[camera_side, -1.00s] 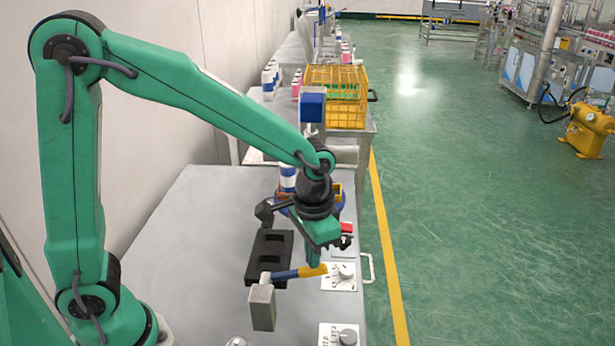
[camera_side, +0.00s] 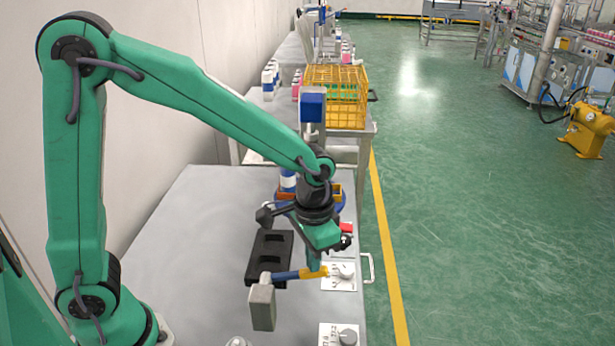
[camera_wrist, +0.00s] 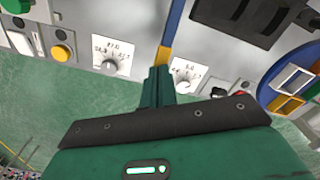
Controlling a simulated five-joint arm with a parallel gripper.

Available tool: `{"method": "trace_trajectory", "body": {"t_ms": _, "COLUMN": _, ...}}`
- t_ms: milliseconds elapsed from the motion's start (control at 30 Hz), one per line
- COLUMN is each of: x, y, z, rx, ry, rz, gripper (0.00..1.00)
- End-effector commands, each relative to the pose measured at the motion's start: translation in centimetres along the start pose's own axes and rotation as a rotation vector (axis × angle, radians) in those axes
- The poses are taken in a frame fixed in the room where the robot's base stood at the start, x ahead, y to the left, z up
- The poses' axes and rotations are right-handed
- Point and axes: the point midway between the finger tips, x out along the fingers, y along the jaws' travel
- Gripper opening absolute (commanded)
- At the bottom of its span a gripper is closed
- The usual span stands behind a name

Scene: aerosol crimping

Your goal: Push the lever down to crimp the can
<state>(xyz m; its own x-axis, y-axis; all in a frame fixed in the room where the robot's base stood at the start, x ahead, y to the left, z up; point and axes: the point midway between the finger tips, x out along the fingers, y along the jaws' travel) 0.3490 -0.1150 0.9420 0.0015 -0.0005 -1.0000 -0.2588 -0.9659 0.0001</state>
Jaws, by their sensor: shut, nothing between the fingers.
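The lever (camera_side: 287,275) is a blue bar with a yellow grip, sticking out to the right from a grey block (camera_side: 262,307) near the table's front. It lies close to level. My gripper (camera_side: 314,262) is shut and empty, pointing down, with its fingertips at the yellow grip. They seem to touch it from above. In the wrist view the lever's yellow and blue part (camera_wrist: 165,52) shows just past my shut fingertips (camera_wrist: 158,72). A white and blue can (camera_side: 288,181) stands behind my wrist, partly hidden.
A black slotted block (camera_side: 268,257) lies left of the gripper. White dial panels (camera_side: 339,334) line the table's right edge. A blue-headed column (camera_side: 312,108) and a blue round turntable (camera_wrist: 262,92) with coloured holders stand behind. The table's left side is clear.

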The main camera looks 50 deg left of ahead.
Motion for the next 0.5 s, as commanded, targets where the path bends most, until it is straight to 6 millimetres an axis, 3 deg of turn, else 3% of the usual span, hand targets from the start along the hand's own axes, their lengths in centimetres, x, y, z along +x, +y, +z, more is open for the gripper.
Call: {"method": "trace_trajectory", "body": {"t_ms": 500, "x": 0.82, "y": -0.01, "z": 0.13, "rx": 0.0, "ry": -0.005, "rz": 0.0, "gripper": 0.0}}
